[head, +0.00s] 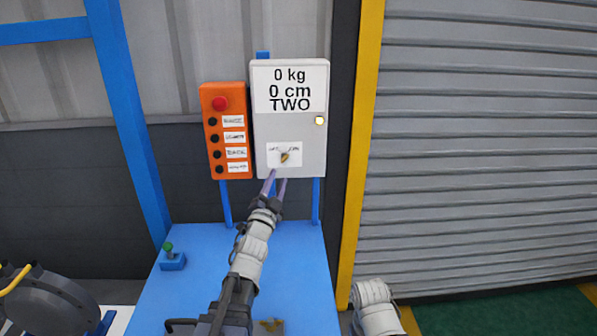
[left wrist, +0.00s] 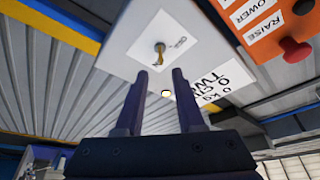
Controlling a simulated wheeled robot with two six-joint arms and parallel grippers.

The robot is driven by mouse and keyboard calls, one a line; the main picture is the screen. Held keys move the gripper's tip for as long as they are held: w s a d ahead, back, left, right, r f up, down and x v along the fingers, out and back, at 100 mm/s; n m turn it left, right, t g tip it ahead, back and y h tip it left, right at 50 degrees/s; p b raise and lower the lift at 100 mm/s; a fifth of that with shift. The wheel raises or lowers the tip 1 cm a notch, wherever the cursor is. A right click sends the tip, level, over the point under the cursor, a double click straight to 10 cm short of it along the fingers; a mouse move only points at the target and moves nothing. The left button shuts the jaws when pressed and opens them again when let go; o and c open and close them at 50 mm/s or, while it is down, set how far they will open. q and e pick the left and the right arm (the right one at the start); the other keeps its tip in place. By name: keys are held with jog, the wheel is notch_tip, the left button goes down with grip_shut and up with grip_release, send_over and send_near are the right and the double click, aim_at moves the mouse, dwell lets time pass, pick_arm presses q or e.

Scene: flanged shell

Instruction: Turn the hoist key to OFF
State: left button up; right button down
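The brass hoist key (head: 284,157) sits in a lock on a white label (head: 293,148), low on the front of the grey control box (head: 264,135). The label's small print is too small to read, so I cannot tell which position the key is in. My left gripper (head: 277,174) is just below and in front of the key, fingers apart and empty. In the left wrist view the key (left wrist: 159,53) shows beyond the gap between the open fingertips (left wrist: 160,73), with clear space before it. My right gripper is not in view.
An orange button panel (head: 213,152) with a red button (head: 220,103) stands just left of the box. The box display (head: 291,89) reads 0 kg, 0 cm, TWO. A blue surface (head: 300,260) lies below, with a small green-knobbed lever (head: 172,260). A yellow post (head: 362,130) stands right.

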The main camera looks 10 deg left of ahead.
aim_at(284, 161)
pick_arm(q)
jog(key=p+x, duration=0.2)
jog(key=x, duration=0.6)
jog(key=shift+s, duration=0.1)
jog(key=shift+c, duration=0.4)
grip_shut()
